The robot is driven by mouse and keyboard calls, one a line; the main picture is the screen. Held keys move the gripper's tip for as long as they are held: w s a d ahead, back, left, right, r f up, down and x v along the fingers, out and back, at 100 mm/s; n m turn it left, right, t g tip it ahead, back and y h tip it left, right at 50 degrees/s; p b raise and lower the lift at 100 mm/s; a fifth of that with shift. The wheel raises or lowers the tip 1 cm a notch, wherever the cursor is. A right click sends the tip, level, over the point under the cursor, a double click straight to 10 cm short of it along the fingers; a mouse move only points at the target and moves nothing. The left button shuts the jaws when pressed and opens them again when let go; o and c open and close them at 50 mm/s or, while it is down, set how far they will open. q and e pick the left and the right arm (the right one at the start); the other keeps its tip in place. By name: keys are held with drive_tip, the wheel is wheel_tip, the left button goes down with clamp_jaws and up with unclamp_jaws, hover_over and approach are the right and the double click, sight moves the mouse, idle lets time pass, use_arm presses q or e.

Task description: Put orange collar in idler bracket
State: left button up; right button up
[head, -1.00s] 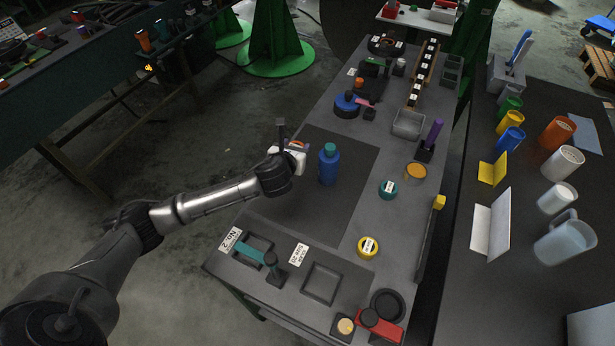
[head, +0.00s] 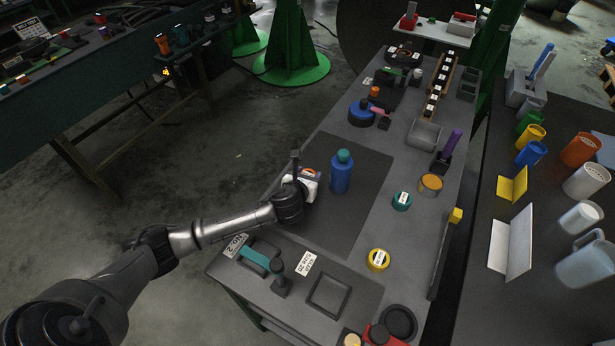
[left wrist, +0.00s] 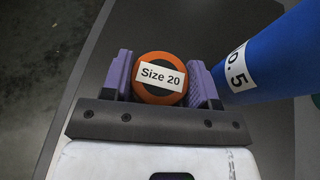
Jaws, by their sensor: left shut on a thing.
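My left gripper (head: 309,176) is beside the blue bottle, at the left part of the dark mat. In the left wrist view its two purple fingers (left wrist: 163,82) are shut on the orange collar (left wrist: 144,94), a round piece with a dark centre and a white "Size 20" label. In the head view only a small orange patch of the collar (head: 308,171) shows at the gripper. Its height above the mat is hard to tell. I cannot tell which thing is the idler bracket. My right gripper is not in view.
The blue bottle (head: 341,173) with a teal cap stands close to the gripper; its "No.5" label shows in the left wrist view. The dark mat (head: 335,225) is otherwise clear. A teal-handled tool (head: 257,260), a square frame (head: 328,294) and a yellow ring (head: 378,260) are nearer.

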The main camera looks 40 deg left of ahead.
use_arm(q)
drive_tip(key=o, duration=1.2)
drive_tip(key=shift+f, duration=0.1)
drive_tip(key=shift+s+r, duration=0.15)
drive_tip(key=shift+r, duration=0.15)
drive_tip(key=shift+o, duration=0.3)
drive_tip(key=shift+p+v, duration=0.75)
drive_tip(key=shift+v, duration=1.8)
